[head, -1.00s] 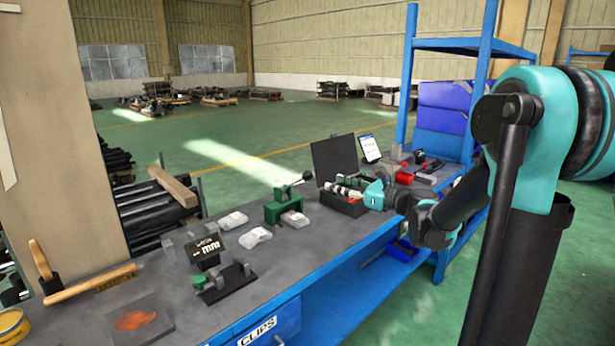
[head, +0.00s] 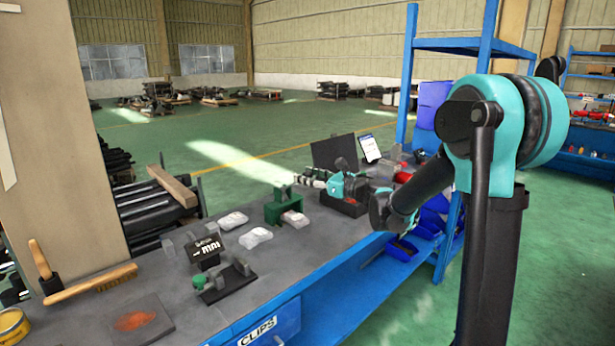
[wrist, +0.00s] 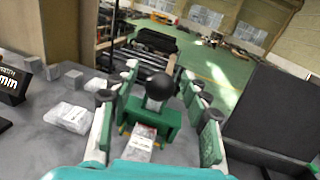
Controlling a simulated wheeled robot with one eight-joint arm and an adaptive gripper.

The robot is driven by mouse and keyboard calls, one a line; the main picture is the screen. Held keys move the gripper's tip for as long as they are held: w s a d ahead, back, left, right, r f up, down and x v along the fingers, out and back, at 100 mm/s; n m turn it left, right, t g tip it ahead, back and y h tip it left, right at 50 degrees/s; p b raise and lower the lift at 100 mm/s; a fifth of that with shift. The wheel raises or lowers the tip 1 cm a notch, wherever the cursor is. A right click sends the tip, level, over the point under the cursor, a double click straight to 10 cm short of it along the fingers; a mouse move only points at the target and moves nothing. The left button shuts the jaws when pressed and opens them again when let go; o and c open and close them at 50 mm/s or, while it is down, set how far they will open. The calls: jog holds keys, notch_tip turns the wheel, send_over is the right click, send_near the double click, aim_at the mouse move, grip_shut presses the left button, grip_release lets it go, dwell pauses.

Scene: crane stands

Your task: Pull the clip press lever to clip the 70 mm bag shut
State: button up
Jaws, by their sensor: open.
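The green clip press (head: 283,208) stands on the grey bench, and it also shows in the wrist view (wrist: 168,118). Its lever ends in a black ball knob (wrist: 160,86), which appears between my fingers in the wrist view. A clear bag with pale contents (head: 295,219) sits at the press opening; it shows low in the wrist view (wrist: 141,145). My gripper (head: 307,180) is open, its fingers on either side of the knob in the wrist view (wrist: 160,78). I cannot tell whether they touch it. In the head view my gripper hides the knob.
Two more bags (head: 232,220) (head: 255,237) lie left of the press. A black case with a raised lid (head: 333,152) is right of the press, close to my gripper.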

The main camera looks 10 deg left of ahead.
jog(key=shift+c, duration=0.2)
grip_shut()
jog(key=shift+r, duration=0.1)
